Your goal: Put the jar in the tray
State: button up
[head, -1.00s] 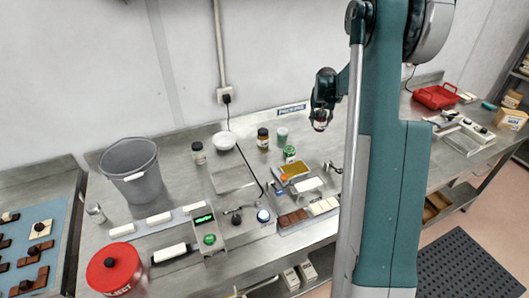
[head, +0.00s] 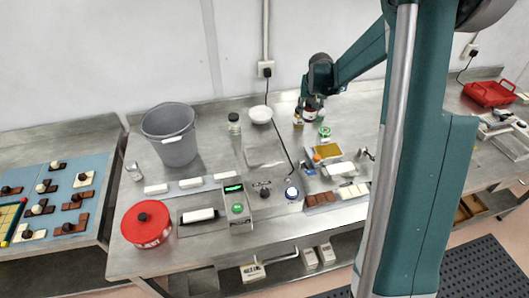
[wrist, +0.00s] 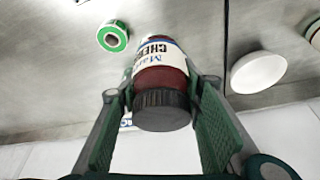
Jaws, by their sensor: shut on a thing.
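The jar is dark red with a white "CHERR…" label and a dark ribbed lid; it shows in the wrist view (wrist: 160,78). My gripper (wrist: 160,98) is shut on it, one finger on each side, with the lid end nearest the camera. In the head view my gripper (head: 312,102) holds the jar (head: 311,114) over the back of the bench; its height above the bench is hard to tell. A flat grey metal tray (head: 265,153) lies on the bench to the left and nearer the front, and looks empty.
An amber jar (head: 298,118) is just left of the held jar. A green roll (head: 324,131) and a yellow-filled mould (head: 327,151) are in front. A white bowl (head: 261,114) and a dark-lidded jar (head: 234,122) stand behind the tray. A black cable runs along the tray's right side.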

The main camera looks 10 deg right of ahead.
jog(key=s+a+n+y, duration=0.1)
jog(key=s+a+n, duration=0.1)
jog(key=a, duration=0.9)
jog(key=s+a+n, duration=0.2)
jog(key=s+a, duration=0.2)
jog(key=a, duration=0.8)
jog(key=shift+s+a+y, duration=0.2)
jog(key=shift+s+y, duration=0.1)
jog(key=shift+y, duration=0.1)
send_over(262, 148)
jog(key=s, duration=0.2)
jog(key=shift+w+f, duration=0.15)
jog(key=shift+f, duration=2.7)
jog(key=shift+f, duration=0.1)
jog(key=shift+f, duration=2)
jog(key=shift+f, duration=0.2)
jog(key=o, duration=1)
jog(key=shift+r, duration=0.1)
